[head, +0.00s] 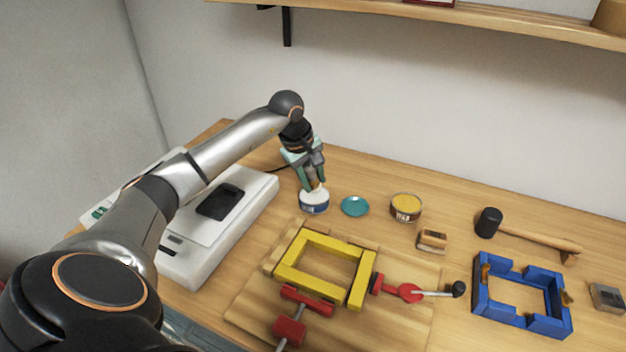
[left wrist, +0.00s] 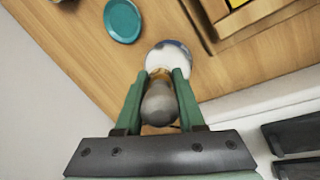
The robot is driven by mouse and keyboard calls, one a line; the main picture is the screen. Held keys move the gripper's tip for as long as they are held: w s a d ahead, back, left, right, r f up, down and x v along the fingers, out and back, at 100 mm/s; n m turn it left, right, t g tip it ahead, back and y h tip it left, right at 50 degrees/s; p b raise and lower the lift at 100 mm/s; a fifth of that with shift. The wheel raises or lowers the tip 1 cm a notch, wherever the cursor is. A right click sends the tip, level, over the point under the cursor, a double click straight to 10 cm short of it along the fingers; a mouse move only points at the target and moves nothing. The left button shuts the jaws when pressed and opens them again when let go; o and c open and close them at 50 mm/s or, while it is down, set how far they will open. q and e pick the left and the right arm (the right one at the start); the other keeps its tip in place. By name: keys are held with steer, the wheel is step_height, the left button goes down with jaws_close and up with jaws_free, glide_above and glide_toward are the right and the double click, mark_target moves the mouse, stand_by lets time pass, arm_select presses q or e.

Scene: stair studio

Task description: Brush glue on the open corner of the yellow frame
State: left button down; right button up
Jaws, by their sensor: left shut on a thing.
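My left gripper (head: 313,184) points down at the back of the bench, with its green fingers shut on a grey, rounded brush handle (left wrist: 159,104). The handle's lower end is at the mouth of a white glue pot with a blue label (head: 314,204); the pot also shows in the left wrist view (left wrist: 172,60). The bristles are hidden. The yellow frame (head: 312,285) lies on a wooden board in front of the pot, with red clamps (head: 290,330) at its front and right (head: 408,292). My right gripper is out of view.
A teal lid (head: 354,206) and a yellow tin (head: 406,207) stand right of the pot. A white device (head: 202,242) is at left. A small block (head: 432,241), mallet (head: 490,222) and blue frame (head: 520,296) are to the right. A shelf (head: 450,18) hangs above.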

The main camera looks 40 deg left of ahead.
arm_select(q)
steer(key=shift+r+p, duration=1.75)
steer(key=shift+r, duration=0.9)
steer(key=shift+f, duration=0.1)
